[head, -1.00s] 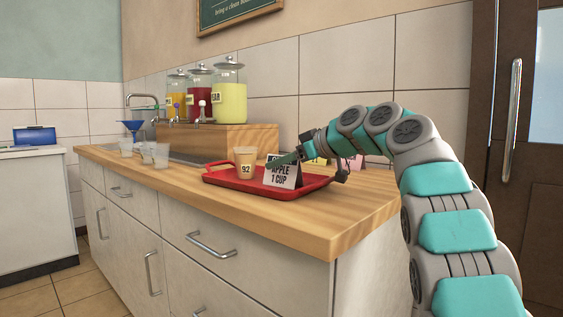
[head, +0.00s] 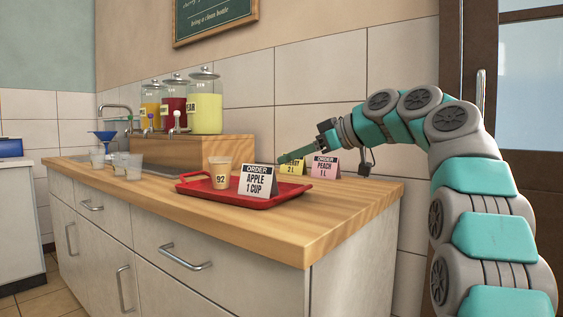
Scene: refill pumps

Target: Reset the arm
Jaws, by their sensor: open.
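My gripper (head: 298,154) is at the end of my arm, which arches in from the right side of the head view. It is open and points left, with a teal finger showing above the back of the red tray (head: 197,189). I see nothing held in it. It is close to the yellow order card (head: 291,168) and the pink peach order card (head: 325,167), which it partly overlaps in the picture. The far finger is hard to make out.
On the tray stand a cup marked 92 (head: 220,173) and an apple order card (head: 258,182). Dispensers of orange, red and yellow-green liquid (head: 205,112) stand on a wooden box (head: 200,153). Several clear cups (head: 133,170) and a blue funnel (head: 103,138) are at the left. The front counter (head: 290,230) is bare.

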